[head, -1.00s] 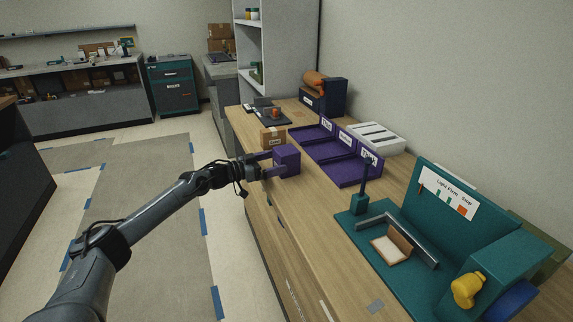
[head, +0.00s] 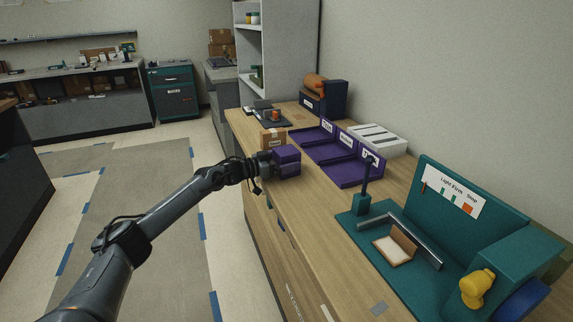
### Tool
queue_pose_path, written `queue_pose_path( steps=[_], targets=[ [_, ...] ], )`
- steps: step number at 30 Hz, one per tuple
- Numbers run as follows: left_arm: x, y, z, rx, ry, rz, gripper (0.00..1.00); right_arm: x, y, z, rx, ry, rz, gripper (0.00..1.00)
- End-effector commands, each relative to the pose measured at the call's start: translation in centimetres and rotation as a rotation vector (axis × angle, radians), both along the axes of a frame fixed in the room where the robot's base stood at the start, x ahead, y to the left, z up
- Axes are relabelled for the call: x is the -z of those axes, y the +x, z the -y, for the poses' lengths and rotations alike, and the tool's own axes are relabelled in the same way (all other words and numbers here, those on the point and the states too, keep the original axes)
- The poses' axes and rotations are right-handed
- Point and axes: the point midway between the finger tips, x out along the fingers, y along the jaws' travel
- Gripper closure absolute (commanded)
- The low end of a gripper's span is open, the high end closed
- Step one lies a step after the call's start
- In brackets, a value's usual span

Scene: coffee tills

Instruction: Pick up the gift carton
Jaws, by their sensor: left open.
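A purple carton (head: 287,157), which I take for the gift carton, stands on the near-left edge of the wooden counter. A brown cardboard carton (head: 273,138) stands just behind it. My left gripper (head: 270,164) is open at the left side of the purple carton, with its fingers at the carton. The fingertips are hard to make out, and I cannot tell whether they touch it. My right gripper is not in view.
Purple labelled trays (head: 342,154) stand right of the carton, with a white slotted rack (head: 378,140) behind them. A teal station (head: 445,225) with an upright post fills the near right. Bare counter (head: 315,197) lies between.

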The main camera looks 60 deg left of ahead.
Motion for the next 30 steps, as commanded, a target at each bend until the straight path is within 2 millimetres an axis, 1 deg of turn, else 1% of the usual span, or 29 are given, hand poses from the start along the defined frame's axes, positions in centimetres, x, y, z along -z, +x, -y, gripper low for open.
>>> queue_pose_path(
  steps=[4,13,14,21,24,30],
  targets=[
    [-0.02,0.37,0.03,0.000,0.000,0.000,0.00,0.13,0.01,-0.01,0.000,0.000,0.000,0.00],
    [-0.04,0.44,0.05,0.000,0.000,0.000,0.00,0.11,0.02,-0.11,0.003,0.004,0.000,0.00],
    [-0.04,0.44,0.05,0.000,0.000,0.000,0.03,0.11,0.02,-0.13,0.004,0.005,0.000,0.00],
    [-0.05,0.44,0.06,0.000,0.000,0.000,0.40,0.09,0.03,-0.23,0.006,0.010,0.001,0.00],
    [-0.16,0.44,0.05,0.000,0.001,0.002,0.53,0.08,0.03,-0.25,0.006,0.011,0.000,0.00],
    [-0.17,0.43,0.06,0.000,0.001,0.002,0.53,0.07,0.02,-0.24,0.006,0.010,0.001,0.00]
  ],
)
